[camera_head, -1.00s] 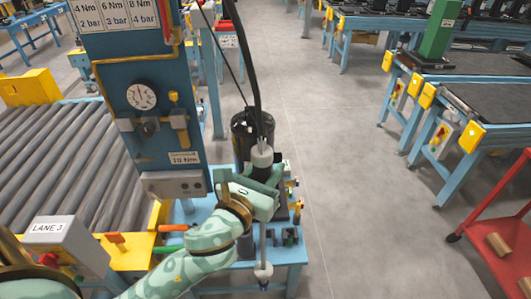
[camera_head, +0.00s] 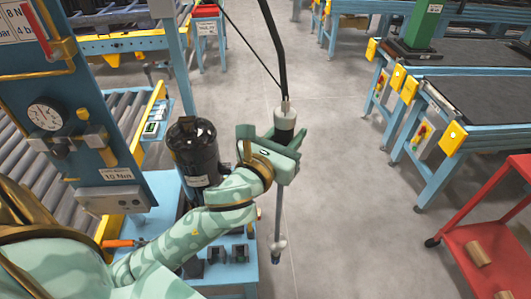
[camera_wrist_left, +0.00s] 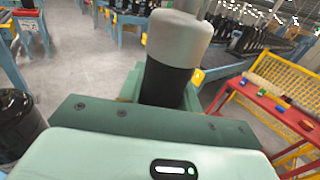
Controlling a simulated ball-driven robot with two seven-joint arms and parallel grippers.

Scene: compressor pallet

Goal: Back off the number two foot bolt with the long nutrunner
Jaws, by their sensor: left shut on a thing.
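My left gripper (camera_head: 284,142) is shut on the long nutrunner (camera_head: 285,120), a dark body with a pale collar and a hose running up from it. Its thin shaft hangs nearly upright, and its lower end (camera_head: 277,249) shows to the right of the blue stand. In the left wrist view the nutrunner's pale and black body (camera_wrist_left: 178,40) rises beyond the gripper (camera_wrist_left: 160,100). The black compressor (camera_head: 195,150) stands left of the gripper, its lower part hidden by my arm; it also shows in the left wrist view (camera_wrist_left: 15,125). I cannot make out the number two foot bolt. My right gripper is out of view.
A blue column with a gauge (camera_head: 44,113) and a 10 Nm label stands at left, beside a roller conveyor. Dark square holders (camera_head: 240,253) sit on the stand. A red cart (camera_head: 490,235) is at right. The grey floor between is clear.

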